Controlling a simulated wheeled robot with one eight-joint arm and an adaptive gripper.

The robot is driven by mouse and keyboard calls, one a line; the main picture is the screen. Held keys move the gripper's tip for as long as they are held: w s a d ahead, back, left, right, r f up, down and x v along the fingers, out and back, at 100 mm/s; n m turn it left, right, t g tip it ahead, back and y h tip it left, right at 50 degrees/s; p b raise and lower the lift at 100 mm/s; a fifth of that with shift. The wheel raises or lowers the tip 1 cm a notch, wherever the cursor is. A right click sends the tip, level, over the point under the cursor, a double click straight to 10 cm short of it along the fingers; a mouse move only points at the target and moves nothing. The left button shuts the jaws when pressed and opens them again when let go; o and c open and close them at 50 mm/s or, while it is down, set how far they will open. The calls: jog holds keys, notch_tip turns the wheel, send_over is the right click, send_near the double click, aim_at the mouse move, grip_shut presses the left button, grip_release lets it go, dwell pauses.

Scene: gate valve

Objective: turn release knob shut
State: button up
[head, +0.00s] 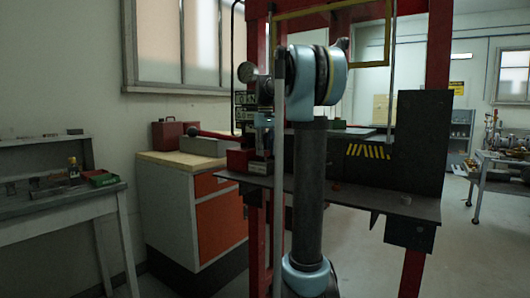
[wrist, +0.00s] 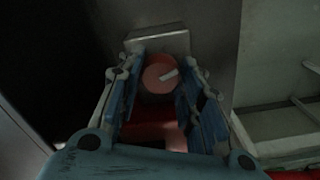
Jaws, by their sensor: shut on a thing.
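The release knob (wrist: 160,72) shows in the wrist view as a round red knob with a pale mark across its face. It sits in front of a grey metal block (wrist: 158,42). My gripper (wrist: 163,82) has its two blue fingers on either side of the knob, shut on it. The contact faces are dark and hard to make out. In the head view my arm stands in front of the red-framed press (head: 440,60), and the knob and my fingertips cannot be made out there.
A dark press shelf (head: 385,203) juts out at the right. An orange-fronted cabinet (head: 219,213) and a grey workbench (head: 60,207) stand left. Open floor lies at the far right.

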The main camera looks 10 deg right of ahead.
jog(key=shift+w+m, duration=0.15)
jog(key=shift+m, duration=2.05)
jog(key=o, duration=1.1)
notch_tip(320, 180, up, 12)
jog(key=shift+f, duration=0.1)
